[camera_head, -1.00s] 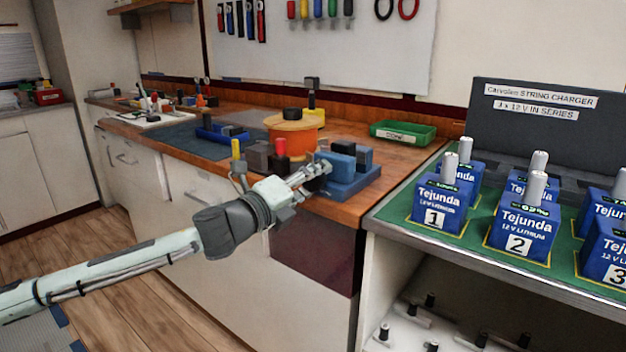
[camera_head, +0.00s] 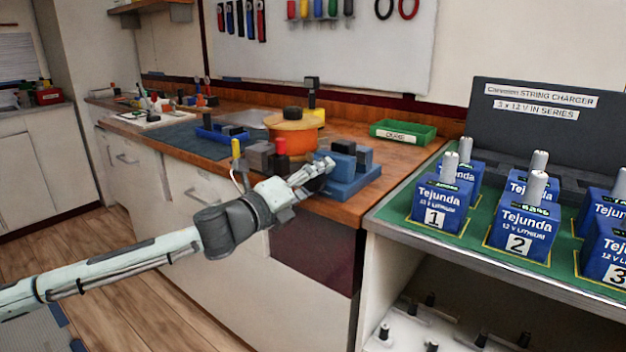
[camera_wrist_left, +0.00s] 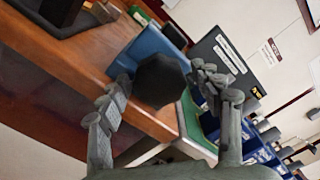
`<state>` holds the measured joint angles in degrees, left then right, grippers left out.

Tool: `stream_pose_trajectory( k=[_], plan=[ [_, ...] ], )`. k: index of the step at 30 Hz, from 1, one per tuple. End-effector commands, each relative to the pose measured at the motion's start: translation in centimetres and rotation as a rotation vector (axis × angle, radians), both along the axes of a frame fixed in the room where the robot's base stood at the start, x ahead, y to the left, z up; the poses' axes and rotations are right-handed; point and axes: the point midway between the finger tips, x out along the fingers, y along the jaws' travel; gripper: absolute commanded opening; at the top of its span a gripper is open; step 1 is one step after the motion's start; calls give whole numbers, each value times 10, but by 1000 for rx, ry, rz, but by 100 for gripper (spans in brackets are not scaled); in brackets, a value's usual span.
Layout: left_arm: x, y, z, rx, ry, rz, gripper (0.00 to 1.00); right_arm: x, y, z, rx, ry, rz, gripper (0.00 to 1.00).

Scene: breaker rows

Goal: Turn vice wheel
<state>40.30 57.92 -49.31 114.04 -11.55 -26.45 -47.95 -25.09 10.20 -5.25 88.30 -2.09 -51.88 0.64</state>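The blue vice (camera_head: 350,182) sits at the right front corner of the wooden bench. Its wheel, a dark many-sided knob, faces the left wrist camera (camera_wrist_left: 160,80). In the head view the wheel is mostly hidden behind my fingers. My left gripper (camera_head: 318,172) is at the front of the vice. In the left wrist view its grey fingers (camera_wrist_left: 158,88) stand apart, one on each side of the wheel. A narrow gap seems to show between each finger and the wheel, so I see no clear grip. My right gripper is in neither view.
An orange pot-like object (camera_head: 292,133) and grey and red blocks (camera_head: 268,155) stand left of the vice. A green tray (camera_head: 403,132) lies behind it. To the right, a green-topped counter (camera_head: 393,210) holds several blue batteries (camera_head: 440,200).

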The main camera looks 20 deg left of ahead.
Motion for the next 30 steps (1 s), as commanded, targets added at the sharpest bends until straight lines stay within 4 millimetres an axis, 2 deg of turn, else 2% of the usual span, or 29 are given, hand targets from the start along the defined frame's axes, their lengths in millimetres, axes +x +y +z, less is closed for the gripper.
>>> stream_pose_trajectory(
  k=[8,11,14,21,30],
  plan=[
    [-1,1,0,-1,0,0,66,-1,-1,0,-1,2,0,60],
    [-8,3,-1,0,1,1,66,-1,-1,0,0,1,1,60],
    [-23,9,-2,1,3,1,66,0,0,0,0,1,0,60],
    [-72,26,-2,5,5,0,66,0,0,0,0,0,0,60],
    [-105,39,-2,1,4,1,66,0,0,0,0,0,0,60]
  ],
)
